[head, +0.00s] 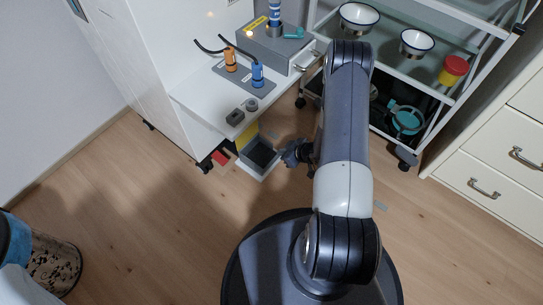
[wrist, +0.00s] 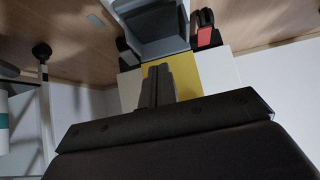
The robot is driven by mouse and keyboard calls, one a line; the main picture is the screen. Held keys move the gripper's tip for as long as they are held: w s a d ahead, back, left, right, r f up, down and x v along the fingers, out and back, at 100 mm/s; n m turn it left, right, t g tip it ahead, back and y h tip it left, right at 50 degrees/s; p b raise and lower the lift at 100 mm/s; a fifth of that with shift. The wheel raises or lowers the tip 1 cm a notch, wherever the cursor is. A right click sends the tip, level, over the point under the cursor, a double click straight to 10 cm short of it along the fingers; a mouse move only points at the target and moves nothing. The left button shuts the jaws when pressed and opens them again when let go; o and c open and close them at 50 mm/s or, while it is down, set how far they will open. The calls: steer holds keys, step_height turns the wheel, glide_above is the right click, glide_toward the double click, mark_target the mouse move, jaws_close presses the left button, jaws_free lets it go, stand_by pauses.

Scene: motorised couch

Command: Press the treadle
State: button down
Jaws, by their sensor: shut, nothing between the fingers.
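A dark grey, box-like recess with a pale rim (head: 261,155) sits low at the foot of the white unit. It also shows at the top of the wrist view (wrist: 155,32). A small red lever (head: 221,157) is beside a black caster on its left in the head view; it shows at upper right in the wrist view (wrist: 207,37). I cannot tell for certain which of these is the treadle. My gripper (head: 290,153) is beside the recess, on its right in the head view. In the wrist view its dark fingers (wrist: 157,82) are together and empty, in front of the yellow panel (wrist: 182,78).
A white worktop (head: 205,97) above carries orange and blue connectors and a grey box. A glass-shelved trolley (head: 385,62) with bowls stands at right, near white drawers (head: 497,165). A speckled bin (head: 52,262) is at lower left.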

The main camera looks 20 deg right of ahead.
steer(key=b, duration=0.3)
glide_above(269, 161)
step_height(269, 161, down, 7)
steer(key=shift+s+d+r, duration=0.1)
steer(key=shift+s+d, duration=0.05)
steer(key=f, duration=0.1)
steer(key=f+b, duration=0.1)
steer(key=f, duration=0.1)
steer(key=shift+w+f, duration=0.2)
steer(key=shift+f, duration=0.05)
steer(key=shift+f+b, duration=0.3)
steer(key=shift+f, duration=0.05)
steer(key=shift+f, duration=0.1)
steer(key=f+b, duration=0.2)
steer(key=b, duration=0.1)
steer(key=shift+s+f, duration=0.2)
steer(key=shift+s, duration=0.15)
